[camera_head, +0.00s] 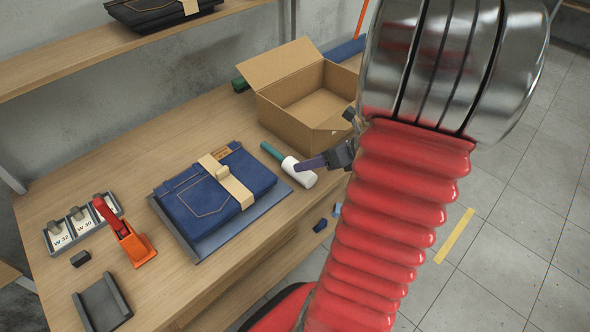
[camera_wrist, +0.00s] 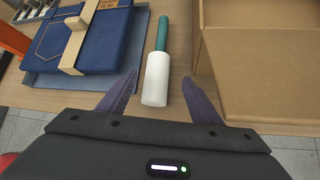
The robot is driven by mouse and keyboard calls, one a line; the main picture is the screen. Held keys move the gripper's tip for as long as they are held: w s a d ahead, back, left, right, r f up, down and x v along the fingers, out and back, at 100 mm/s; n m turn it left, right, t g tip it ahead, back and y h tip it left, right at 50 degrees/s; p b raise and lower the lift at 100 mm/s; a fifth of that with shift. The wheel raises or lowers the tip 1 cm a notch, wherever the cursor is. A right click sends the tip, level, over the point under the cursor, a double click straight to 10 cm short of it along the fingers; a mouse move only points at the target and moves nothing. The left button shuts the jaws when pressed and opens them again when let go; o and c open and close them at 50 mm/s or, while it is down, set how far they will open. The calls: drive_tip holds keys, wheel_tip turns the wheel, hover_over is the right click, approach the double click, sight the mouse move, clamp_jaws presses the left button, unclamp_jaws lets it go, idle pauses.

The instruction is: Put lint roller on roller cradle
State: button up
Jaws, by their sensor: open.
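The lint roller, with a white cylinder (camera_head: 300,173) and a teal handle (camera_head: 271,151), lies on the wooden table between the folded jeans and the cardboard box. In the wrist view the roller (camera_wrist: 156,80) lies lengthwise, white end nearer me, teal handle pointing away. My gripper (camera_wrist: 160,77) is open, its two purple fingers on either side of the white end in the picture. I see no contact. A dark grey channel-shaped holder (camera_head: 103,303), probably the roller cradle, sits at the table's front left.
Folded jeans with a tan band (camera_head: 215,188) lie on a grey-blue tray (camera_head: 191,249) left of the roller. An open cardboard box (camera_head: 280,119) stands behind it. An orange-red tool (camera_head: 132,240) and a card holder (camera_head: 60,243) are at left.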

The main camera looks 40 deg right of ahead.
sight(295, 162)
drive_tip(key=shift+w, duration=0.1)
drive_tip(key=shift+a+x, duration=0.2)
drive_tip(key=shift+x, duration=2.45)
drive_tip(key=c, duration=1.4)
drive_tip(key=shift+o, duration=0.2)
drive_tip(key=shift+r, duration=0.1)
drive_tip(key=shift+r, duration=0.8)
drive_tip(key=s+d, duration=0.2)
drive_tip(key=s, duration=0.6)
drive_tip(key=s+d, duration=0.3)
drive_tip(key=s, duration=0.6)
drive_tip(key=shift+s, duration=0.25)
